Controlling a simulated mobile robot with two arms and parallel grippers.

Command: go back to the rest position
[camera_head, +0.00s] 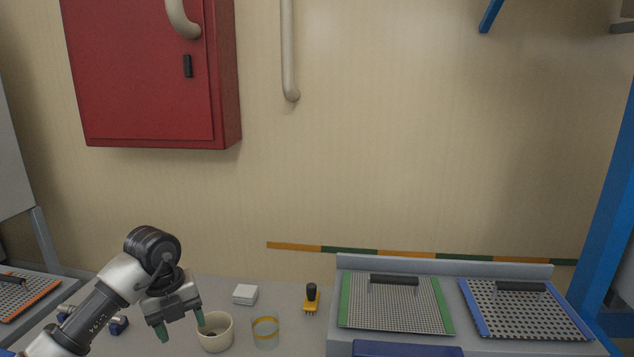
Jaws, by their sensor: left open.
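My left gripper (180,331) is open, with its green-tipped fingers pointing down over the grey bench at the lower left. Its right fingertip is close to the rim of a cream cup (216,333); I cannot tell whether they touch. Nothing shows between the fingers. My left arm comes in from the lower left corner. My right gripper is not in view.
A clear jar with an orange band (265,333), a white block (245,294) and a yellow-black tool (311,298) stand on the bench. Green-edged (440,306) and blue-edged (474,310) perforated trays lie right. A red cabinet (150,75) hangs above.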

